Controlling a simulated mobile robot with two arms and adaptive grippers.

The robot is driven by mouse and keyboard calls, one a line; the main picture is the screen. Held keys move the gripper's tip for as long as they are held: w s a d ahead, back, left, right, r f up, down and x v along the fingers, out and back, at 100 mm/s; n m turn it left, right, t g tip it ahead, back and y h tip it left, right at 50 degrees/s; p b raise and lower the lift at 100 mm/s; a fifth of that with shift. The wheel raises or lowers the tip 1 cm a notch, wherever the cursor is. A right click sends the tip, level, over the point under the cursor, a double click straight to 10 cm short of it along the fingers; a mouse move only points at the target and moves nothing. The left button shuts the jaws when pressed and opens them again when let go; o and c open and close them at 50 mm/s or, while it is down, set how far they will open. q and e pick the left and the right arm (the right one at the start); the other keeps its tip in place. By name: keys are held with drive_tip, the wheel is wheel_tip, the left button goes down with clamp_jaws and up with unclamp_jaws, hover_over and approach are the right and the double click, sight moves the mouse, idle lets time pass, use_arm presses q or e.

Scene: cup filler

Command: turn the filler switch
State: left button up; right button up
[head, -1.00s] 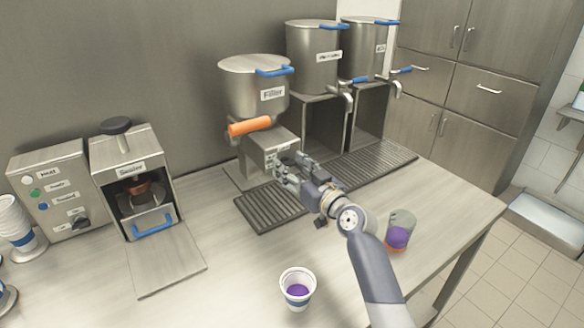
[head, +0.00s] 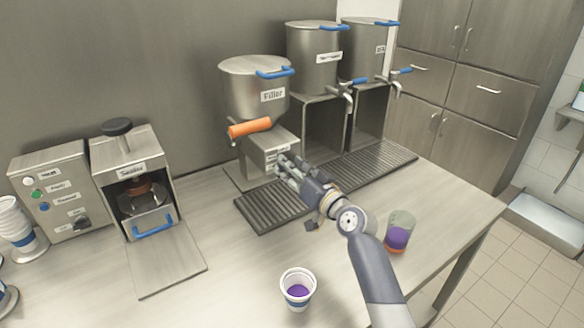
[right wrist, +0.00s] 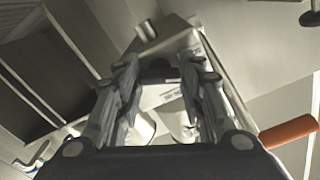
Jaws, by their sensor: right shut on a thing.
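The filler (head: 250,92) is a steel pot with a blue handle, a label and an orange side handle (head: 250,127). It stands on a steel box (head: 262,148) whose front carries small labels. My right gripper (head: 284,162) is at the front of this box, shut on the filler switch. The switch is mostly hidden by the fingers in the head view. In the right wrist view the gripper (right wrist: 160,82) has its fingers on both sides of a dark part, with the labelled box front behind. My left gripper is not in view.
A cup with purple content (head: 298,290) stands at the front of the counter. A clear jug with purple content (head: 398,232) stands right of my right arm. A drip grate (head: 268,208) lies below the filler. A sealer (head: 140,190) and control box (head: 55,195) stand left.

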drive_tip(key=shift+m+p, duration=0.35)
drive_tip(key=shift+m, duration=1.55)
drive_tip(key=o, duration=1)
drive_tip(key=shift+o, duration=0.2)
drive_tip(key=v, duration=1.2)
